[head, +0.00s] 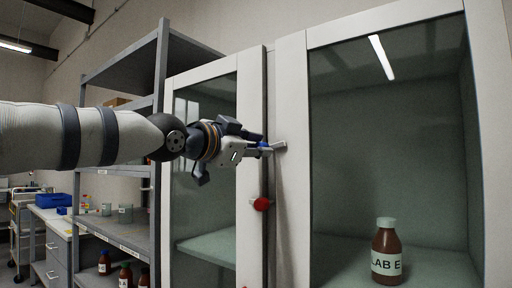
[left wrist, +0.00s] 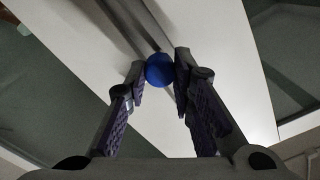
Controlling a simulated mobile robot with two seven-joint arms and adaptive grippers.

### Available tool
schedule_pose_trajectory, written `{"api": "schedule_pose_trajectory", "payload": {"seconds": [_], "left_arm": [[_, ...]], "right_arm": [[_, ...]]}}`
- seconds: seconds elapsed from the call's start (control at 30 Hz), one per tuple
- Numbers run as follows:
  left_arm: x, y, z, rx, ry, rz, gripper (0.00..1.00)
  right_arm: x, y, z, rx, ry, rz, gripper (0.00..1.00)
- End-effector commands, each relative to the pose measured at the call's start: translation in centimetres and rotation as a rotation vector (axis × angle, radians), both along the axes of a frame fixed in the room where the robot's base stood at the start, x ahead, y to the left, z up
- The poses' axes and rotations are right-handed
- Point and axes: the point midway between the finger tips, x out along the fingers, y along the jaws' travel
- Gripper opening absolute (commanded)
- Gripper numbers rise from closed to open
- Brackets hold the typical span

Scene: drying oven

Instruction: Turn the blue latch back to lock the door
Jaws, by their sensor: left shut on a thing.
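The blue latch (head: 264,145) sits on the white frame between the two glass doors in the head view. Its round blue knob (left wrist: 160,70) shows in the left wrist view, between my fingertips. My left gripper (head: 262,150) is shut on the knob; its two fingers (left wrist: 158,80) press it from both sides. A grey bar of the latch (head: 280,146) points right onto the right door's frame. The right glass door (head: 295,130) looks closed against the cabinet. My right gripper is not in view.
A red knob (head: 261,204) sits just below the latch, close under my gripper. A brown bottle labelled LAB E (head: 386,250) stands behind the right glass. Grey shelving (head: 120,232) with bottles stands at the left, beyond my arm.

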Motion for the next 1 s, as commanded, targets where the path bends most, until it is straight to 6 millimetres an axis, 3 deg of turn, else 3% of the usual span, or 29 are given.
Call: {"api": "schedule_pose_trajectory", "payload": {"seconds": [0.4,0.97,1.0], "left_arm": [[0.08,0.02,-0.24,0.153,-0.106,0.001,0.00],[0.09,0.04,-0.23,0.177,-0.123,0.001,0.00],[0.09,0.04,-0.23,0.177,-0.123,0.001,0.27]], "right_arm": [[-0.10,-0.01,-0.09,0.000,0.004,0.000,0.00],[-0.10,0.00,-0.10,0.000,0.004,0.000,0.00],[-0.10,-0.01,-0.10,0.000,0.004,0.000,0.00]]}}
